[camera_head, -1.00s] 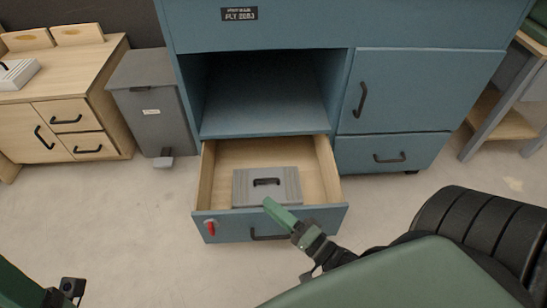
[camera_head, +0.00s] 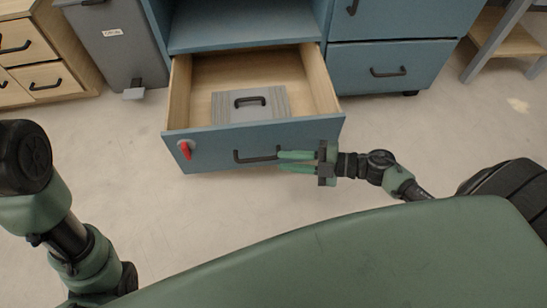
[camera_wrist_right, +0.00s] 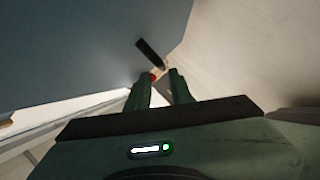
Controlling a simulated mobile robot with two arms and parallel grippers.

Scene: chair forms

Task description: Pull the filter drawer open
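The filter drawer (camera_head: 318,133) is pulled out from the blue cabinet, with a wooden inside and a blue front. Its black bar handle (camera_head: 243,159) is on the front panel, and also shows in the right wrist view (camera_wrist_right: 152,51). A grey filter box (camera_head: 232,108) with a black handle lies inside the drawer. My right gripper (camera_head: 281,161) is at the right end of the drawer handle, its two green fingers apart; whether they straddle the bar is unclear. In the right wrist view the gripper (camera_wrist_right: 160,76) shows an empty gap, with the handle beyond the tips. My left gripper is out of view.
A red lever (camera_head: 185,150) sits on the drawer front's left side. A closed blue drawer (camera_head: 388,72) is at the right. A grey bin (camera_head: 113,55) and a wooden cabinet (camera_head: 25,55) stand at the left. Floor in front is clear.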

